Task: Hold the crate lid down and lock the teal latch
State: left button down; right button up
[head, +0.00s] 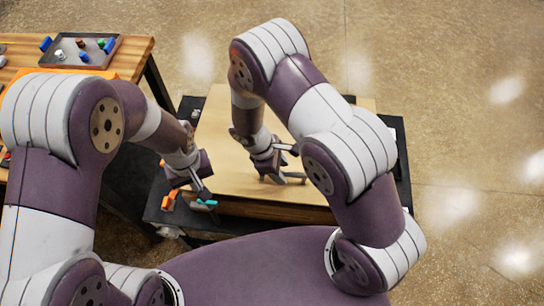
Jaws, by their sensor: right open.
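The crate lid (225,177) is a flat tan wooden board on the crate (275,210), in the middle of the head view. The teal latch (207,203) is small and sits at the crate's near left corner. My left gripper (200,190) is just above the teal latch; I cannot tell whether it touches it or whether its fingers are apart. My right gripper (284,176) is open, low over the lid's near part, its fingers at or close to the lid surface. My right arm hides part of the lid's right side.
Orange parts (168,201) lie left of the teal latch. A dark stand (156,208) is under the crate. A wooden workbench (130,55) at the upper left bears a dark tray (72,67) with several small coloured pieces. The floor to the right is clear.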

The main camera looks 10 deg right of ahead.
jog(key=shift+x, duration=1.05)
grip_shut()
